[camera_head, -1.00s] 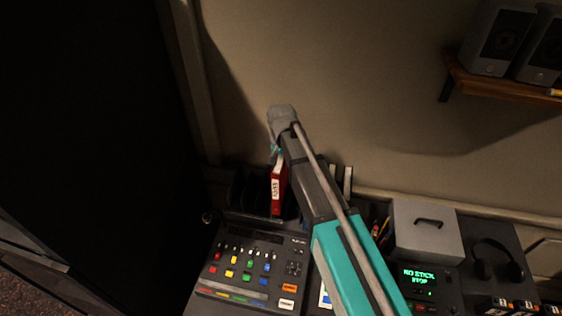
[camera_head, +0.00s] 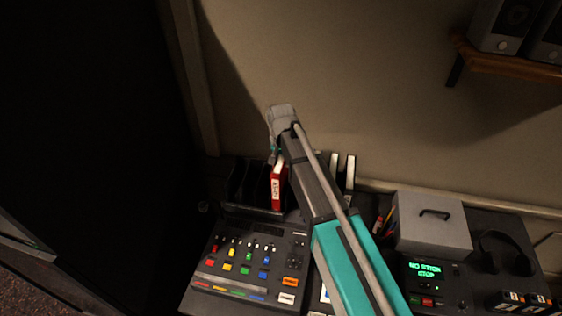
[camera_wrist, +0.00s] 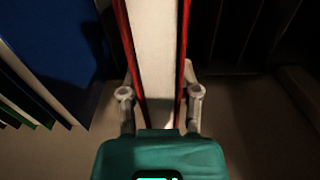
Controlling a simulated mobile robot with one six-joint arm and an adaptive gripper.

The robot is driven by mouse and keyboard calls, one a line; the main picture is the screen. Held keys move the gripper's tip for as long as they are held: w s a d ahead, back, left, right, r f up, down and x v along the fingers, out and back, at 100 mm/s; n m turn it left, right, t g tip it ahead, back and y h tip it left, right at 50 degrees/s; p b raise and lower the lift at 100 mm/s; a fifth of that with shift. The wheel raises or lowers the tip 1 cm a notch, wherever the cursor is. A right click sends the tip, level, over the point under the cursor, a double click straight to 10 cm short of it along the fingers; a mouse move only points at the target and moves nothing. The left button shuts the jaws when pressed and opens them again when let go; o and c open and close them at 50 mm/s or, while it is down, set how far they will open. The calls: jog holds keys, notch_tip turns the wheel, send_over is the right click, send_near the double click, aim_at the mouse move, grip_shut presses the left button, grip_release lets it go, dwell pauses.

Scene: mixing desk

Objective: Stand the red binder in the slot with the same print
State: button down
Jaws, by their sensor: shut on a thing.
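The red binder (camera_head: 277,188) stands upright, with a white label on its spine, at the black slotted rack (camera_head: 236,188) at the back of the desk. My gripper (camera_head: 275,156) is above it, shut on its upper part. In the wrist view, the binder (camera_wrist: 156,45) shows red covers and a pale middle between my two fingers (camera_wrist: 160,98). I cannot tell whether its lower end is inside a slot or touches the rack floor. The prints on the slots are not readable. My arm hides the middle of the rack.
A blue binder (camera_wrist: 48,45) is left of the fingers in the wrist view; dark slots (camera_wrist: 228,35) lie to the right. The mixing console (camera_head: 250,262) is in front of the rack. A grey box (camera_head: 430,222) and headphones (camera_head: 500,248) are to the right. A wall shelf (camera_head: 510,62) is higher up.

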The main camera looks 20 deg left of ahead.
jog(key=shift+f+b, duration=0.5)
jog(key=shift+f, duration=0.25)
jog(key=shift+f+b, duration=0.3)
jog(key=shift+b, duration=0.05)
dwell(1.5)
jog(key=shift+c, duration=1.3)
grip_release()
jog(key=shift+r, duration=0.15)
notch_tip(320, 180, up, 13)
jog(key=p, duration=1.3)
jog(key=shift+d+r+p, duration=0.25)
jog(key=shift+r+p, duration=0.05)
jog(key=shift+p, duration=0.15)
jog(key=d+r+p, duration=0.4)
jog(key=d, duration=0.1)
jog(key=shift+w+d, duration=0.2)
jog(key=shift+w, duration=0.1)
